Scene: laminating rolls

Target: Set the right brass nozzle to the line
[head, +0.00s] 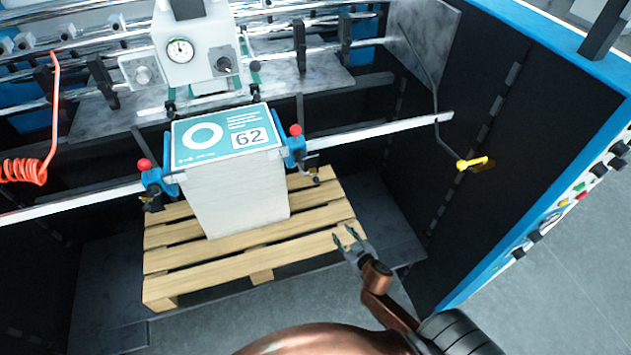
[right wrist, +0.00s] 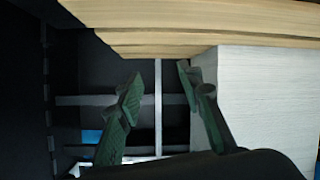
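A yellow brass nozzle (head: 473,163) sits at the lower end of a bent dark tube (head: 436,95), close to the dark right side wall of the machine. I cannot make out a line beside it. My right gripper (head: 347,237) is open and empty, low in front of the pallet's right corner. It is below and left of the nozzle, well apart from it. In the right wrist view its two green-padded fingers (right wrist: 157,77) are spread with nothing between them. The nozzle does not show there. My left gripper is not in view.
A white stack (head: 240,195) with a teal label marked 62 stands on a wooden pallet (head: 160,285), between blue clamps with red knobs. A pale rail (head: 380,130) crosses above the pallet. The machine's blue-edged side panel (head: 520,195) bounds the right.

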